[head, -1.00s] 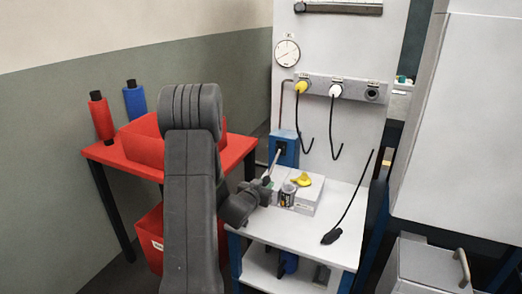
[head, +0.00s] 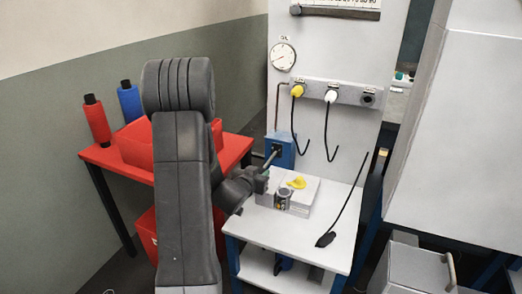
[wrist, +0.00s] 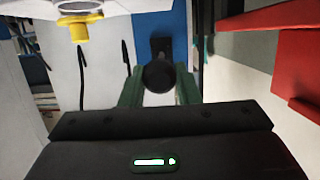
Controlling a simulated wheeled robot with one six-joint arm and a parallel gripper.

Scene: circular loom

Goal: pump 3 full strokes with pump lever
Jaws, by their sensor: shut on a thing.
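The blue pump box (head: 284,144) stands at the back left of the white table, against the panel. Its pump lever (head: 271,159) is a thin rod slanting down and toward me from the dark socket on its front. My gripper (head: 263,180) is at the lever's free end, above the table's left edge. In the wrist view, my green fingers (wrist: 158,88) are closed on both sides of the lever's round black end knob (wrist: 157,76). The rod behind the knob is mostly hidden there. The pump box also shows behind it (wrist: 176,24).
A grey box (head: 301,193) with a yellow piece (head: 297,183) on top sits right of my gripper, a small round part (head: 283,199) before it. A black cable end (head: 326,239) lies on the white table (head: 290,231). A red table (head: 103,156) stands left.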

